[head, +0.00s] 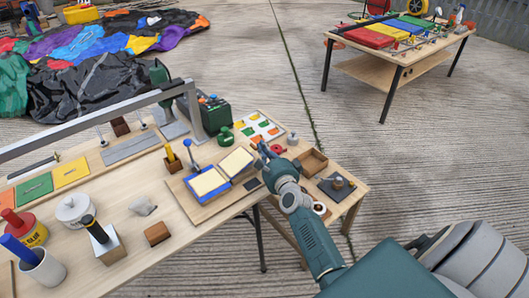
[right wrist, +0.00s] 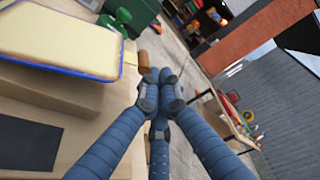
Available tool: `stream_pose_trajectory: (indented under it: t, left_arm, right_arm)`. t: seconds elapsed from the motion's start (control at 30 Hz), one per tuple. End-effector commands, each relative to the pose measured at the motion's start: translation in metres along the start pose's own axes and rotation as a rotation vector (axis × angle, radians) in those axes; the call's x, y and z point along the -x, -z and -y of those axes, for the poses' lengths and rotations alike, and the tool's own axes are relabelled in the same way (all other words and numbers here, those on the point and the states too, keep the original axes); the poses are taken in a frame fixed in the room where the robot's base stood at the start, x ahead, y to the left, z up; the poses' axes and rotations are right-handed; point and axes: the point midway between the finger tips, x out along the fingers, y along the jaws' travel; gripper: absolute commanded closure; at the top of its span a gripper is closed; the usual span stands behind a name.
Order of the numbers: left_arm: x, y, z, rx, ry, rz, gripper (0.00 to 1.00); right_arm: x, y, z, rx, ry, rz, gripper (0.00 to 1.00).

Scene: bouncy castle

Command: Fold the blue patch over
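Two cream panels with blue edges lie side by side on a wooden board (head: 178,190). The left panel (head: 208,182) and right panel (head: 237,162) look like two halves of the blue patch, its blue showing only as a border. In the right wrist view, one blue-edged cream panel (right wrist: 70,35) lies at upper left, apart from the fingers. My right gripper (head: 262,152) is just right of the right panel. Its blue fingers (right wrist: 160,78) meet at the tips, with nothing visible between them. My left gripper is not in view.
A blue-handled tool (head: 191,154) stands behind the left panel. A metal rail (head: 90,118) crosses the bench, with a white pot (head: 74,209) and glue tin (head: 24,229) in front.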

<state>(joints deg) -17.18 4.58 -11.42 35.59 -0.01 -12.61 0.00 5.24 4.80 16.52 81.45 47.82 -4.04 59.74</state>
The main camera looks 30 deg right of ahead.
Motion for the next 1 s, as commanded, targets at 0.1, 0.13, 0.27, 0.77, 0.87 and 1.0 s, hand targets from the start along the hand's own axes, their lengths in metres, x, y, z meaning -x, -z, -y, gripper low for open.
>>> stream_pose_trajectory:
  t: [0.1, 0.13, 0.27, 0.77, 0.87, 1.0]
  left_arm:
    - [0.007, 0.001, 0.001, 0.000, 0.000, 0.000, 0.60]
    - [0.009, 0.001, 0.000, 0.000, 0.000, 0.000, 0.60]
    - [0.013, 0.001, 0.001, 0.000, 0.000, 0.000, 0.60]
    - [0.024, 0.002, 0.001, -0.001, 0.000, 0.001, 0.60]
    - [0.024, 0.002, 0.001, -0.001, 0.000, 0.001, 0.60]
    - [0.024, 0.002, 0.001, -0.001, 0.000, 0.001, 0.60]
  right_arm:
    - [0.004, -0.011, 0.016, 0.106, 0.036, 0.002, 1.00]
    - [0.005, -0.014, 0.020, 0.133, 0.045, 0.002, 1.00]
    - [0.009, -0.027, 0.035, 0.249, 0.087, 0.002, 1.00]
    - [0.031, -0.088, 0.070, 0.699, 0.243, 0.003, 1.00]
    - [0.036, -0.101, 0.073, 0.788, 0.275, 0.002, 1.00]
    - [0.043, -0.121, 0.075, 0.913, 0.319, 0.003, 1.00]
